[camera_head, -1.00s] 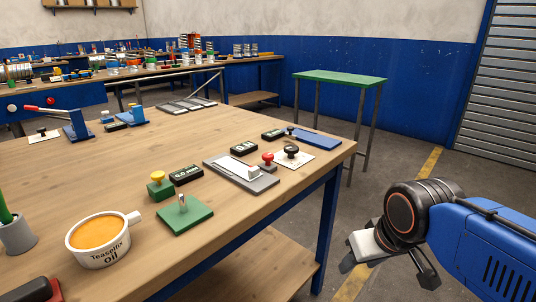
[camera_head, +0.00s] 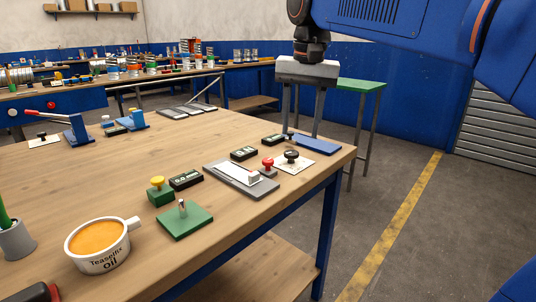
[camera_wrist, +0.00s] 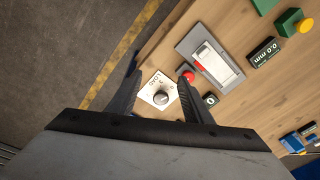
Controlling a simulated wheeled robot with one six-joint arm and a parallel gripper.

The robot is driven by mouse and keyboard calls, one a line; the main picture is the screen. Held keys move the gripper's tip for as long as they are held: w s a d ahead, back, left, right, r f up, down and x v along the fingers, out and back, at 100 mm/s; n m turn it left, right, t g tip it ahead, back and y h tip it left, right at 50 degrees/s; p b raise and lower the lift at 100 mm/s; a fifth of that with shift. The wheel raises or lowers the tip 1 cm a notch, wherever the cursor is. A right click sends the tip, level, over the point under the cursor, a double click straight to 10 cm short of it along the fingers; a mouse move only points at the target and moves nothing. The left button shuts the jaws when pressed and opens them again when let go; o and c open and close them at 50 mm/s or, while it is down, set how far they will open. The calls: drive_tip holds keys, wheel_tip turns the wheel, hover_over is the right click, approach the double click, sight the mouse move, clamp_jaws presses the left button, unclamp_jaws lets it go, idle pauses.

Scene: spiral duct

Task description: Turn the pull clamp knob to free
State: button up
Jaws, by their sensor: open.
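A dark round knob (camera_head: 291,156) stands on a white plate near the right corner of the wooden workbench. In the wrist view the knob (camera_wrist: 160,98) looks grey on top, and its white plate (camera_wrist: 150,88) carries small lettering that I cannot fully read. My gripper (camera_head: 304,131) is open and empty, pointing down above that corner. In the wrist view my gripper's two fingers (camera_wrist: 160,78) frame the plate and knob, with a gap below them. Another dark knob (camera_head: 42,135) on a white plate is at the bench's far left.
A red button (camera_head: 268,163) stands close beside the plate, next to a grey slide fixture (camera_head: 236,181). A blue pad (camera_head: 318,144) and black display boxes (camera_head: 244,153) are near. A yellow button (camera_head: 158,183) and an oil cup (camera_head: 98,245) are farther left.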

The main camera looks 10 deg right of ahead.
drive_tip(key=m+g, duration=0.1)
drive_tip(key=m, duration=0.1)
approach(268, 159)
wheel_tip(268, 159, down, 8)
drive_tip(key=shift+w+a+f, duration=0.1)
idle(0.9)
drive_tip(key=shift+c, duration=0.7)
drive_tip(key=c, duration=0.9)
